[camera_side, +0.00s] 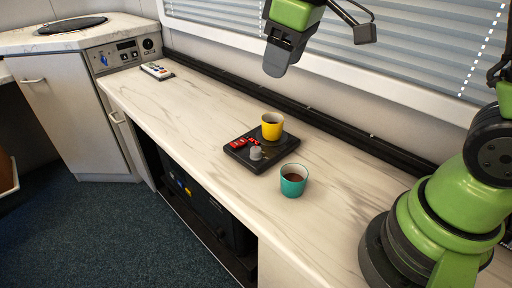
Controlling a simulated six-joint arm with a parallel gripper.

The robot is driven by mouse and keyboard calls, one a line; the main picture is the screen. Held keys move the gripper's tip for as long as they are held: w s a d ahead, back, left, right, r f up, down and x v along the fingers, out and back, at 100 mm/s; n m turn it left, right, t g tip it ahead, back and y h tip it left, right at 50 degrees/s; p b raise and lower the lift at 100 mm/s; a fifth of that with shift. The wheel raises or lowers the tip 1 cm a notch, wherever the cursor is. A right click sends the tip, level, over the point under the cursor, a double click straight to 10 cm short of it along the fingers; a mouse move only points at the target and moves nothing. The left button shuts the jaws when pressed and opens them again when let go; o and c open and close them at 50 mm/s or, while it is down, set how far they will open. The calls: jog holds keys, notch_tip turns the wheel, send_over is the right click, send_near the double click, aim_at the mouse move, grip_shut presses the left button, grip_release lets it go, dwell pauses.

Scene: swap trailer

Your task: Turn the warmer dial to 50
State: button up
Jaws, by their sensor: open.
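The warmer (244,163) is a flat black square plate on the counter, near the middle of the side view. Its dial (256,153) is a small grey knob on the front part of the plate. Red markings or a red display (238,143) show beside the dial; the numbers and the dial's setting are too small to read. A yellow cup (272,126) stands upright on the back of the warmer. My gripper (320,52) is open and empty, high above the counter behind the warmer, well clear of the dial.
A teal cup (293,180) with dark liquid stands on the counter just right of the warmer. A remote-like device (157,71) lies at the far left. A black rail (330,124) runs along the wall below window blinds. The counter (185,107) left of the warmer is clear.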

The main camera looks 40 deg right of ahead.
aim_at(256, 149)
jog(key=w+f+n+g, duration=0.1)
jog(key=w+f, duration=0.1)
jog(key=f, duration=0.6)
jog(key=w+f+n+g, duration=0.1)
jog(key=w+f+n, duration=0.1)
jog(key=f, duration=0.5)
jog(key=w+d+f+n, duration=0.1)
jog(key=w+f+n, duration=0.1)
jog(key=f, duration=0.6)
jog(key=shift+w+f+g+h, duration=0.35)
jog(key=shift+w+g+h, duration=0.05)
jog(key=shift+w, duration=0.2)
jog(key=c, duration=0.9)
